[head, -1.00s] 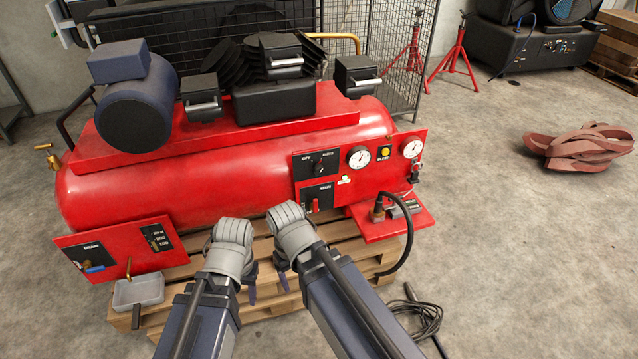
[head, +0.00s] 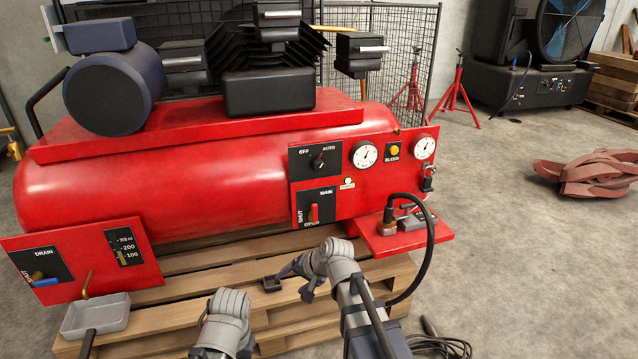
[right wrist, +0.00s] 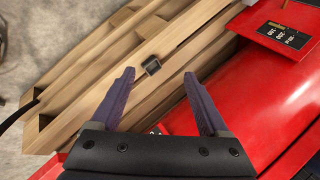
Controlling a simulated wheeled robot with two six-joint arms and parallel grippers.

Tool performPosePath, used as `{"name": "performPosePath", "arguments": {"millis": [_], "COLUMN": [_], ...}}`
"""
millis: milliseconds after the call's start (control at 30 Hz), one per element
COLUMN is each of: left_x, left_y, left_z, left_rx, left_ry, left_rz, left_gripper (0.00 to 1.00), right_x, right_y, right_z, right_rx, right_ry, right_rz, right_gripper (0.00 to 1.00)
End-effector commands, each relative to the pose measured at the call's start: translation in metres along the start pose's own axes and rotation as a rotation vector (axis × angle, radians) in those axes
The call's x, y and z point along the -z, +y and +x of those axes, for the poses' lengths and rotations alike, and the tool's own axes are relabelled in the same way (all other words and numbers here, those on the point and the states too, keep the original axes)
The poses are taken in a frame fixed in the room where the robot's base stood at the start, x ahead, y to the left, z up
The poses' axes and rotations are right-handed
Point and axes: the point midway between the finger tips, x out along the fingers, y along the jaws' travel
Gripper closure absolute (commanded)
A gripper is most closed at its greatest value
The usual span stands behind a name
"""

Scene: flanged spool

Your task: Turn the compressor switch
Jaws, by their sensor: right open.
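The compressor switch (head: 318,163) is a black rotary knob on a black plate marked OFF and AUTO, on the red front panel in the head view. My right gripper (head: 293,282) is below and left of the panel, over the pallet, apart from the switch. In the right wrist view (right wrist: 158,73) its two fingers are spread with nothing held. My left gripper (head: 225,320) is low at the bottom edge; its fingers are mostly hidden. The switch does not show in the right wrist view.
The red MAIN lever (head: 314,213) is under the switch; gauges (head: 364,154) and a yellow BLEED button (head: 394,150) are to its right. A red shelf (head: 385,246) with a black hose juts out below. A small dark block (head: 271,285) lies on the wooden pallet (head: 200,290).

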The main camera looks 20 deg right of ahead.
Motion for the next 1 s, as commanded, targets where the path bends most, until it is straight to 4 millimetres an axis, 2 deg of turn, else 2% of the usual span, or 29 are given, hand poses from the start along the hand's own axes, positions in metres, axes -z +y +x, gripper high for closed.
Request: {"name": "performPosePath", "arguments": {"millis": [33, 133, 200, 267, 300, 400, 500, 600, 700, 1000], "left_x": [0.0, 0.0, 0.0, 0.0, 0.0, 0.0, 0.0, 0.0, 0.0, 0.0], "left_y": [0.0, 0.0, 0.0, 0.0, 0.0, 0.0, 0.0, 0.0, 0.0, 0.0], "left_z": [0.004, 0.004, 0.004, 0.004, 0.003, 0.004, 0.004, 0.004, 0.004, 0.004], "left_rx": [0.0, 0.0, 0.0, 0.0, 0.0, 0.0, 0.0, 0.0, 0.0, 0.0], "left_ry": [0.0, 0.0, 0.0, 0.0, 0.0, 0.0, 0.0, 0.0, 0.0, 0.0], "left_rz": [0.0, 0.0, 0.0, 0.0, 0.0, 0.0, 0.0, 0.0, 0.0, 0.0], "left_gripper": [0.5, 0.5, 0.5, 0.5, 0.5, 0.5, 0.5, 0.5, 0.5, 0.5], "right_x": [0.023, 0.067, 0.104, 0.138, 0.162, 0.215, 0.255, 0.279, 0.291, 0.298], "right_y": [-0.017, -0.053, -0.075, -0.089, -0.096, -0.099, -0.091, -0.081, -0.074, -0.072], "right_z": [0.005, -0.001, -0.012, -0.024, -0.034, -0.059, -0.079, -0.091, -0.098, -0.099], "right_rx": [0.091, 0.293, 0.449, 0.59, 0.685, 0.904, 1.075, 1.191, 1.256, 1.282], "right_ry": [0.038, 0.099, 0.13, 0.145, 0.149, 0.141, 0.117, 0.092, 0.075, 0.065], "right_rz": [0.117, 0.385, 0.6, 0.798, 0.935, 1.255, 1.507, 1.679, 1.776, 1.816], "right_gripper": [0.22, 0.22, 0.22, 0.22, 0.22, 0.22, 0.22, 0.22, 0.22, 0.22]}}
